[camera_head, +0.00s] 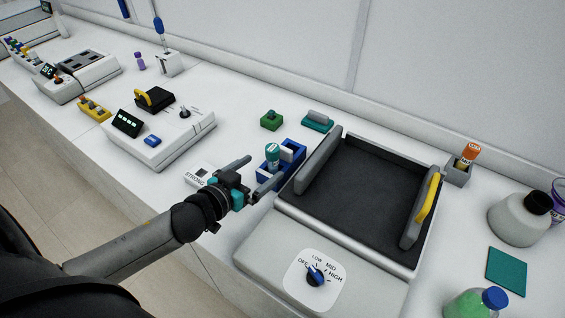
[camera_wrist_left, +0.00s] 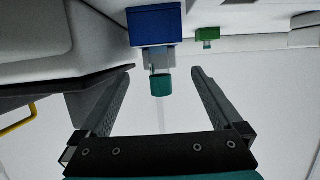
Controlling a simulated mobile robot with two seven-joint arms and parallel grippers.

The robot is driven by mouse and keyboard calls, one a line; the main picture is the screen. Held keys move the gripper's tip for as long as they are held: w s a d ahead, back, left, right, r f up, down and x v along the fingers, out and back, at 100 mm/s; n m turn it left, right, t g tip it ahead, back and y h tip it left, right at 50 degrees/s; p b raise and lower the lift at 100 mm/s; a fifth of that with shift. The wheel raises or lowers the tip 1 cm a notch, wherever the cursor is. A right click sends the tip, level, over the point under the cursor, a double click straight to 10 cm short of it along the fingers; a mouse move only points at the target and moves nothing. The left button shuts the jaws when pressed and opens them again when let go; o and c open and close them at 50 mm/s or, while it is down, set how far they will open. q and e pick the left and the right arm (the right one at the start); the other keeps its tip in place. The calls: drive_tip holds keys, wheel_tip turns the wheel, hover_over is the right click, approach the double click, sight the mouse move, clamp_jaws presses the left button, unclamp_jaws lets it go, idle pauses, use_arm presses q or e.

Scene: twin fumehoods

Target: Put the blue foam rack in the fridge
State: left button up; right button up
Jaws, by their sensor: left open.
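The blue foam rack (camera_head: 291,152) stands on the bench, just left of the large dark-topped device. A clear vial with a teal cap (camera_head: 272,151) stands in it. My left gripper (camera_head: 258,176) is open and empty, at the rack's near left side. In the left wrist view the blue rack (camera_wrist_left: 154,26) is beyond the fingertips, and the teal cap (camera_wrist_left: 161,85) shows between the spread fingers (camera_wrist_left: 163,78). I cannot tell whether a finger touches the rack. My right gripper is not in view. No fridge is in view.
The dark-topped device (camera_head: 365,190) with a dial (camera_head: 315,274) is right of the rack. A green block (camera_head: 271,121) and a teal item (camera_head: 317,121) are behind it. A white instrument (camera_head: 165,135) is left. Bottles (camera_head: 515,220) stand far right.

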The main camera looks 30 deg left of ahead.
sight(282, 147)
use_arm(q)
drive_tip(key=x, duration=0.4)
drive_tip(key=shift+w, duration=0.15)
drive_tip(key=shift+w+d+r, duration=0.1)
drive_tip(key=shift+w, duration=0.45)
drive_tip(key=shift+r+x, duration=0.2)
drive_tip(key=shift+x, duration=0.9)
drive_tip(key=shift+r+x, duration=0.15)
drive_tip(key=shift+x, duration=0.95)
drive_tip(key=shift+w, duration=0.15)
drive_tip(key=c, duration=1.4)
drive_tip(key=shift+r, duration=0.15)
